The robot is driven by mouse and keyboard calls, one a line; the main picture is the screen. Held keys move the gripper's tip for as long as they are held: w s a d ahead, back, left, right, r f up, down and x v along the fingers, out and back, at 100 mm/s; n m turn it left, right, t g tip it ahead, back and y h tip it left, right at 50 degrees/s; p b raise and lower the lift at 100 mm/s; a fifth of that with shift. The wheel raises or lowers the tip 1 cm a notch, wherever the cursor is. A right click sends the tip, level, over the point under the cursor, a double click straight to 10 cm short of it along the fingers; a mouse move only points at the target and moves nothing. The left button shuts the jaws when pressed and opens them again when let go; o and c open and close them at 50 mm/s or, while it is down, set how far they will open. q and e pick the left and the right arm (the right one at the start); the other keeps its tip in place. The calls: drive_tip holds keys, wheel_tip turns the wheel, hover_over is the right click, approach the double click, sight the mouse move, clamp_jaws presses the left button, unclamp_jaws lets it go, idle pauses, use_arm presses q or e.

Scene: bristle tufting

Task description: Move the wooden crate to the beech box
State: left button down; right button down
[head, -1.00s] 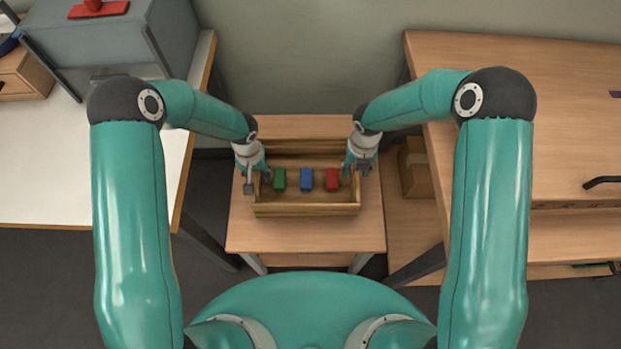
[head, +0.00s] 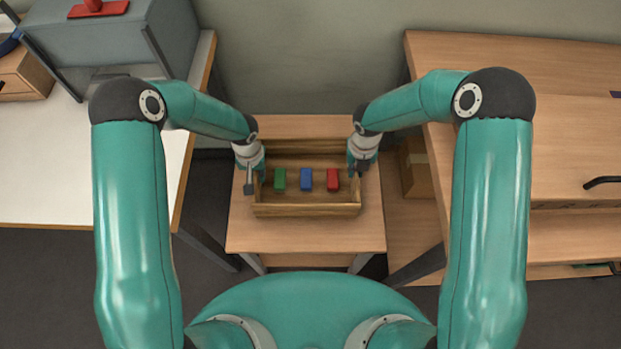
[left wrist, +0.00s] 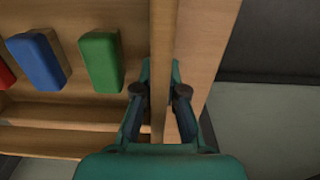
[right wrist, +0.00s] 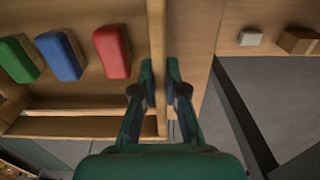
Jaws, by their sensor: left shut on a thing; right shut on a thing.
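The wooden crate (head: 306,210) stands on a small wooden table and holds a green block (head: 280,180), a blue block (head: 306,180) and a red block (head: 333,180) in a row. My left gripper (head: 255,182) is shut on the crate's left end wall, which shows between its fingers in the left wrist view (left wrist: 162,85). My right gripper (head: 357,174) is shut on the right end wall, seen between its fingers in the right wrist view (right wrist: 157,85). I cannot pick out a beech box for certain.
The small table (head: 305,235) has bare top around the crate. A white-topped bench (head: 80,170) with a grey machine (head: 105,50) stands at left. A wooden bench (head: 520,90) stands at right, with a cardboard box (head: 415,168) beside the table.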

drive_tip(key=shift+r, duration=0.1)
